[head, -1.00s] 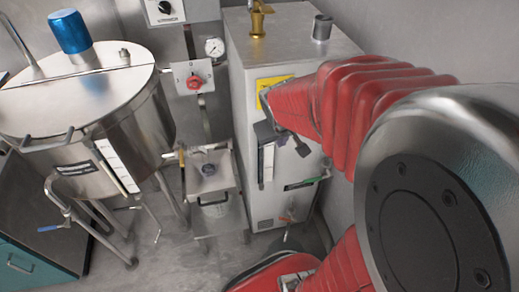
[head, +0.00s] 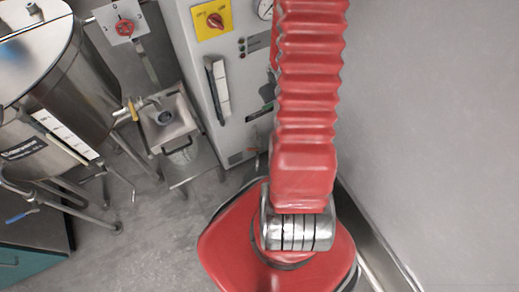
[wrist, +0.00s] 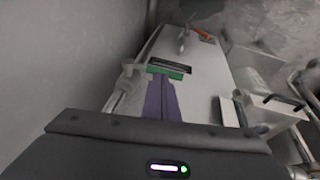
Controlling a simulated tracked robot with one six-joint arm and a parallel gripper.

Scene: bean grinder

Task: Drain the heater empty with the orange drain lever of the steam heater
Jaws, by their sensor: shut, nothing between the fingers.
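My gripper (wrist: 161,78) shows as purple-grey fingers, shut and empty. The head view does not show my gripper.
A bare wall (head: 430,120) closes the right side.

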